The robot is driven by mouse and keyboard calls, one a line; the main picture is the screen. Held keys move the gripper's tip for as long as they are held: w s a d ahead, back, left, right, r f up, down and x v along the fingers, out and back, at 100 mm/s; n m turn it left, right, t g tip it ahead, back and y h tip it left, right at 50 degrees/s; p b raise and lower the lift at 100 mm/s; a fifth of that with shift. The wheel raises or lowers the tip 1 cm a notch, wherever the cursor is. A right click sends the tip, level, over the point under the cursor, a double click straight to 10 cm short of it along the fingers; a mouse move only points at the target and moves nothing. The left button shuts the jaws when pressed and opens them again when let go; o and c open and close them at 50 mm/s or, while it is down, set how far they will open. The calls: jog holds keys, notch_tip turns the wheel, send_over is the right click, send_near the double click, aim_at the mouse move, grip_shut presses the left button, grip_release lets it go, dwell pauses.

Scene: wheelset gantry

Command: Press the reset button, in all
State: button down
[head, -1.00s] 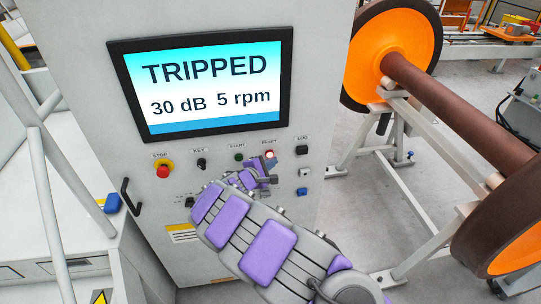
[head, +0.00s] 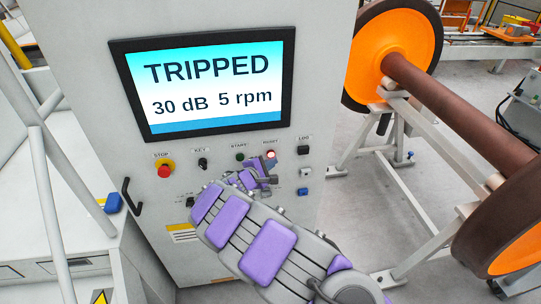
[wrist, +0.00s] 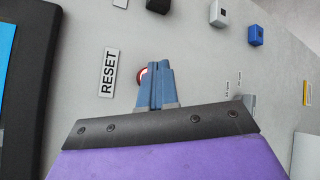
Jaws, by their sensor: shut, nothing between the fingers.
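The reset button (head: 270,154) is a small lit, reddish-white button under the RESET label on the grey control cabinet. In the wrist view its red rim (wrist: 142,75) shows just beside and behind the fingertips. My gripper (wrist: 158,66) is shut and empty, its two blue-grey fingers together over the button, hiding most of it. Whether the tips touch it I cannot tell. In the head view my gripper (head: 264,168) is in front of the panel just below the button. The screen (head: 210,85) reads TRIPPED, 30 dB, 5 rpm.
A red stop button (head: 165,171), a key switch (head: 203,163), a green start button (head: 240,157) and a black LOG button (head: 303,150) share the panel. A blue button (head: 303,191) is lower right. An orange wheelset (head: 395,50) stands at right; a door handle (head: 131,196) is at left.

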jog(key=shift+w+a+r, duration=0.1)
jog(key=shift+w+a, duration=0.1)
jog(key=shift+w, duration=0.55)
dwell(1.2)
jog(key=shift+s+b, duration=0.15)
jog(key=shift+b, duration=0.2)
jog(key=shift+s+d+b, duration=0.25)
jog(key=shift+s+b, duration=0.1)
jog(key=shift+s, duration=0.3)
jog(key=s, duration=0.2)
jog(key=s+d+b, duration=0.1)
jog(key=s, duration=0.1)
jog(key=shift+s+d, duration=0.2)
jog(key=shift+s, duration=0.2)
dwell(0.6)
